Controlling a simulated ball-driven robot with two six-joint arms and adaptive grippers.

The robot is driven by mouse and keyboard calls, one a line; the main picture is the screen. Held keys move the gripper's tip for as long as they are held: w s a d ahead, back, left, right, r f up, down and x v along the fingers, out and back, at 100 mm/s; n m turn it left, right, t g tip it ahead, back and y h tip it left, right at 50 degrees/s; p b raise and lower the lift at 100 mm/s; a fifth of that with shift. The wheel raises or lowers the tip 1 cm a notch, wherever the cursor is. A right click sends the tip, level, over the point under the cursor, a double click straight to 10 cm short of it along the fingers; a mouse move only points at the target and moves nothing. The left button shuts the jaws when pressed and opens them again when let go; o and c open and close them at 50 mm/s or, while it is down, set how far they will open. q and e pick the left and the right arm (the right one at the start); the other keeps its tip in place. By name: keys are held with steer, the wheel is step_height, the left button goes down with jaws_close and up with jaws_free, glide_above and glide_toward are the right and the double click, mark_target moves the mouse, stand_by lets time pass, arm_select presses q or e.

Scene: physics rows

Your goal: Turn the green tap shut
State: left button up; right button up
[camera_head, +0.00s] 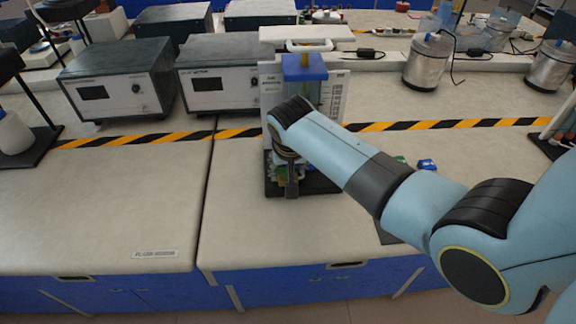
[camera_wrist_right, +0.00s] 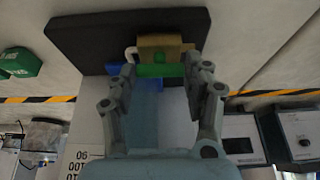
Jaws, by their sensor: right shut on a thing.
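The green tap (camera_wrist_right: 160,70) shows in the right wrist view as a green bar in front of a tan, brass-coloured block. My right gripper (camera_wrist_right: 160,74) has one finger at each end of the green bar and is shut on it. In the head view my right gripper (camera_head: 288,182) is low in front of the stand with the blue top (camera_head: 305,68), just over its black base (camera_head: 322,184). There my wrist hides most of the tap and much of the white panel. My left gripper is not in view.
Small green and blue pieces (camera_head: 427,164) lie right of the stand. Grey instrument boxes (camera_head: 118,80) stand behind to the left, metal vessels (camera_head: 428,62) behind to the right. A yellow-black stripe (camera_head: 450,125) crosses the bench. The bench front left (camera_head: 110,210) is clear.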

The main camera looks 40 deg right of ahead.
steer(key=shift+m, duration=0.3)
steer(key=m+h, duration=0.1)
steer(key=m, duration=0.1)
steer(key=shift+w+a+m+g, duration=0.1)
steer(key=shift+a+m+g, duration=0.05)
steer(key=shift+m+g, duration=0.25)
steer(key=m+g, duration=0.1)
steer(key=m, duration=0.2)
steer(key=shift+w+m+h, duration=0.15)
steer(key=shift+m+h, duration=0.15)
steer(key=shift+h, duration=0.1)
steer(key=m+g+b, duration=0.1)
steer(key=m, duration=0.1)
steer(key=m+g+b, duration=0.1)
steer(key=m+b, duration=0.1)
steer(key=m, duration=0.1)
steer(key=shift+w+f, duration=0.1)
steer(key=shift+w, duration=0.1)
steer(key=m+g+b, duration=0.2)
steer(key=m, duration=0.3)
steer(key=shift+w+m+b, duration=0.1)
steer(key=shift+m+b, duration=0.2)
steer(key=shift+m, duration=0.1)
steer(key=o, duration=1.2)
